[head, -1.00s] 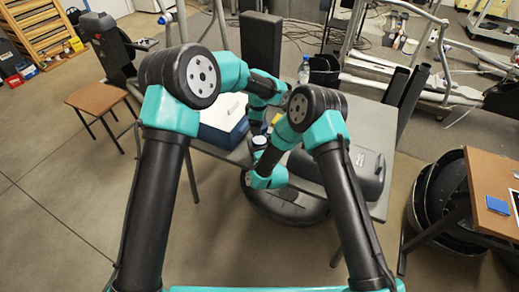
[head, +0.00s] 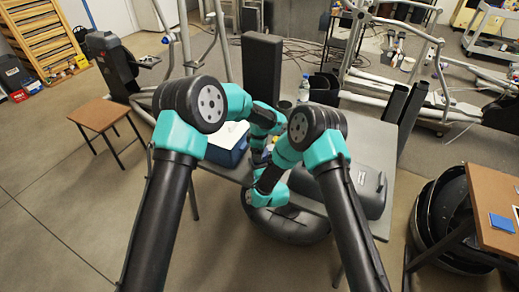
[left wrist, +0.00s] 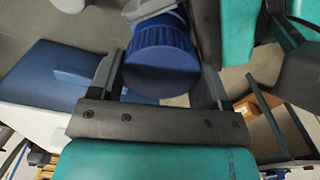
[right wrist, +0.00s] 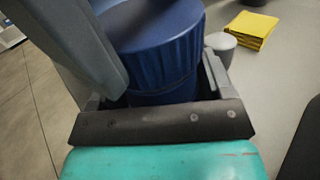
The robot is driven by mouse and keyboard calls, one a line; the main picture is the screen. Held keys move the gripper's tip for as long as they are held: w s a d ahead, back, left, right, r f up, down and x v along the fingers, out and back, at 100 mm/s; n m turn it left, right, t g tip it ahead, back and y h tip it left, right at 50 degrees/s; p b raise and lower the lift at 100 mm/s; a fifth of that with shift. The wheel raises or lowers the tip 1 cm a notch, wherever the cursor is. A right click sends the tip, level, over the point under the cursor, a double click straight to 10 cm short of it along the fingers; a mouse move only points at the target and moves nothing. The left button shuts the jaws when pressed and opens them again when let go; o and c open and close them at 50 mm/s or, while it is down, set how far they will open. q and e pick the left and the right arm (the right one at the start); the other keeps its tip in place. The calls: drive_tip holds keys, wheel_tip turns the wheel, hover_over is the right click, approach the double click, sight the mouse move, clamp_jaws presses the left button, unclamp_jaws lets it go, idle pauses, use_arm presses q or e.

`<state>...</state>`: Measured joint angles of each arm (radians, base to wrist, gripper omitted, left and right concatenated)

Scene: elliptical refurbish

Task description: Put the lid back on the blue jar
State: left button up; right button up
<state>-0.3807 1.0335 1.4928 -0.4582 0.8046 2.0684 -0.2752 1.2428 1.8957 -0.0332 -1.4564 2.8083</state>
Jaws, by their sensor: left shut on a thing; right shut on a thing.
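The blue jar's ribbed lid (left wrist: 160,55) shows large between my left gripper's fingers (left wrist: 160,85), which are shut on it. In the right wrist view a blue ribbed lid (right wrist: 165,50) sits over a smooth blue jar body (right wrist: 165,92), with no clear gap between them. My right gripper (right wrist: 155,80) is shut on the jar, with fingers on either side. I cannot tell whether the lid is fully seated. In the head view both grippers meet low over the table and are mostly hidden by my arms. A bit of blue (head: 268,150) shows between them.
The grey table also holds a blue and white box (head: 226,145), a bottle (head: 304,90) and a dark grey case (head: 360,190). A yellow cloth stack (right wrist: 250,28) and a small grey cup (right wrist: 220,45) lie close beside the jar.

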idle(0.5)
use_arm(q)
drive_tip(key=shift+f, duration=1.1)
drive_tip(key=o, duration=0.5)
use_arm(e)
drive_tip(key=c, duration=0.4)
use_arm(q)
drive_tip(key=o, duration=0.4)
drive_tip(key=shift+s+a+f, duration=0.1)
drive_tip(key=shift+s, duration=0.05)
use_arm(e)
drive_tip(key=shift+r, duration=0.1)
drive_tip(key=shift+c, duration=0.2)
use_arm(q)
drive_tip(key=shift+o, duration=0.2)
drive_tip(key=shift+r, duration=2.5)
drive_tip(key=shift+o, duration=0.2)
drive_tip(key=shift+r, duration=0.15)
